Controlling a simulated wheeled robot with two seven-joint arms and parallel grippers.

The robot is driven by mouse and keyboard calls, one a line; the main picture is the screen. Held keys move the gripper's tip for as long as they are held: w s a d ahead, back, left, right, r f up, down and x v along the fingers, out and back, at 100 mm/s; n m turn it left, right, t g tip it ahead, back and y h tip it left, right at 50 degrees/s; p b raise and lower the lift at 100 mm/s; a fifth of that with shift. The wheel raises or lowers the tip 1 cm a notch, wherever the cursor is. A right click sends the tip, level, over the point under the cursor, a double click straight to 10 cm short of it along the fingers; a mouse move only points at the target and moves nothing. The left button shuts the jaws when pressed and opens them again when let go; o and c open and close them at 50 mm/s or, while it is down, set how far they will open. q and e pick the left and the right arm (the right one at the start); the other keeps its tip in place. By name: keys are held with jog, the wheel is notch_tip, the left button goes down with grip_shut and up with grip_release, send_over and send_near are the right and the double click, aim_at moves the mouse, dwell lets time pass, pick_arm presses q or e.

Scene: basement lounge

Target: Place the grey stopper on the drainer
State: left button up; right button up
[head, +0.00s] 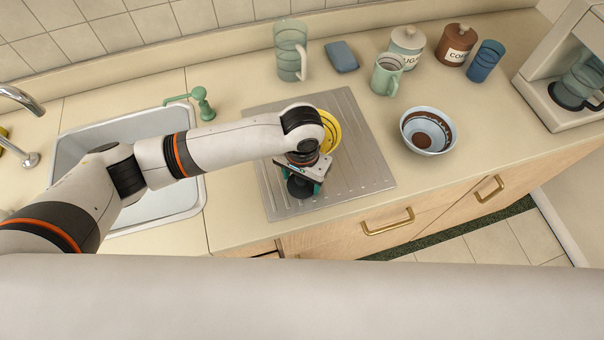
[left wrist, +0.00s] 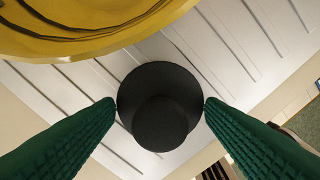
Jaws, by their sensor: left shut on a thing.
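The grey stopper (left wrist: 160,105) is a dark round disc with a smaller round knob, between the green fingertips of my left gripper (left wrist: 160,110) in the left wrist view. In the head view the stopper (head: 299,187) shows below my left gripper (head: 304,176), over the front left part of the drainer (head: 352,150). The gripper is shut on it. The drainer is a ridged grey metal board on the counter. I cannot tell whether the stopper touches the drainer. My right gripper is not in view.
A yellow dish (head: 329,131) is on the drainer close behind the gripper, partly hidden by the arm. The sink (head: 190,205) is left of the drainer. A clear jug (head: 291,50), blue sponge (head: 342,56), green mug (head: 386,75) and patterned bowl (head: 428,131) stand behind and right. The drainer's right part is bare.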

pick_arm(q)
jog(key=shift+f, duration=0.2)
jog(key=o, duration=1)
jog(key=shift+c, duration=0.2)
notch_tip(320, 180, up, 12)
jog(key=b, duration=0.2)
jog(key=shift+r, duration=0.25)
